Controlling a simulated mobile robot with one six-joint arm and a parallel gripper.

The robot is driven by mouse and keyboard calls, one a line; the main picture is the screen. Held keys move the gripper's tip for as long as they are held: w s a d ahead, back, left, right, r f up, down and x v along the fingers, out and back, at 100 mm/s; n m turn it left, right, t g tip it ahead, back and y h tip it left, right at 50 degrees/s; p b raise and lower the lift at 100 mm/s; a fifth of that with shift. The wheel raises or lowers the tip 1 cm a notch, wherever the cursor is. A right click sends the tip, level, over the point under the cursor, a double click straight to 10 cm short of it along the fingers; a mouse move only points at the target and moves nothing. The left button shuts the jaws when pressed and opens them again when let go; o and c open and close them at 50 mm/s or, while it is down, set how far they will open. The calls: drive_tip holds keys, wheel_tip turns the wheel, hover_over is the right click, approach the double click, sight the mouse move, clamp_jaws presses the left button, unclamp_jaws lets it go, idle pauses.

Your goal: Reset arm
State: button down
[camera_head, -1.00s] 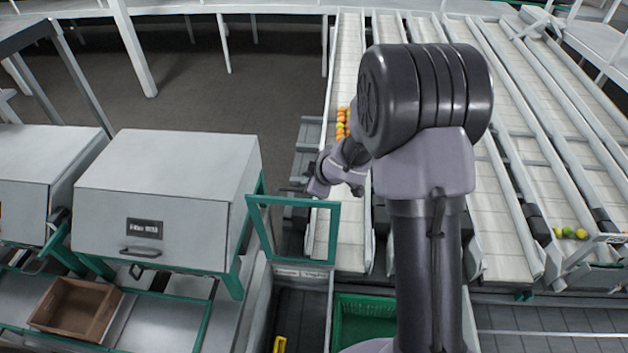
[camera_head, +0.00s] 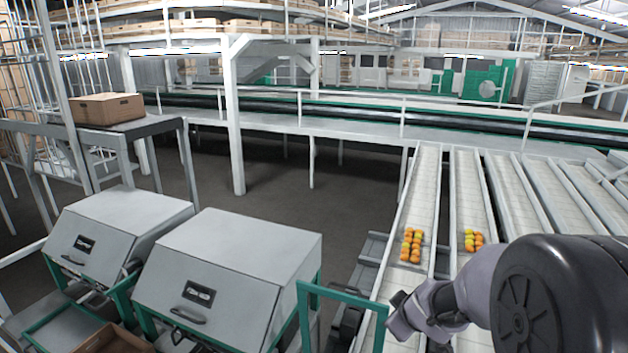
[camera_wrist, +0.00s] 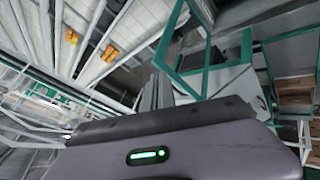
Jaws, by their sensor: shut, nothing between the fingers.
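My arm is in the lower right of the head view, its dark rounded joint close to the camera. Its wrist end reaches left, beside the green frame (camera_head: 345,290) at the lower end of the lanes. In the wrist view my gripper (camera_wrist: 165,88) shows past the purple wrist housing with its green light. The gripper is shut and empty. Its fingertips are hard to make out in the head view.
Two grey lidded cabinets (camera_head: 240,260) stand to the left. A cardboard box (camera_head: 107,108) sits on a grey table. The floor (camera_head: 290,190) behind the cabinets is open.

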drive_tip(key=s+d+f+m+h+b, duration=0.25)
drive_tip(key=s+m+b, duration=0.25)
drive_tip(key=s+b, duration=0.45)
drive_tip(key=s+a+f+m+g+y+b, duration=0.1)
drive_tip(key=s+a+f+m+y+b, duration=0.1)
drive_tip(key=s+a+f+b, duration=0.3)
drive_tip(key=s+a+f+m+g+y+b, duration=0.1)
drive_tip(key=s+a+f+m+y+b, duration=0.2)
drive_tip(key=s+f+b, duration=0.8)
drive_tip(key=s+a+m+b, duration=0.2)
drive_tip(key=s+a+b, duration=0.1)
drive_tip(key=s, duration=0.4)
drive_tip(key=shift+f+m+b, duration=0.3)
drive_tip(key=shift+f+b, duration=0.05)
drive_tip(key=shift+b, duration=0.3)
drive_tip(key=c, duration=2.1)
unclamp_jaws()
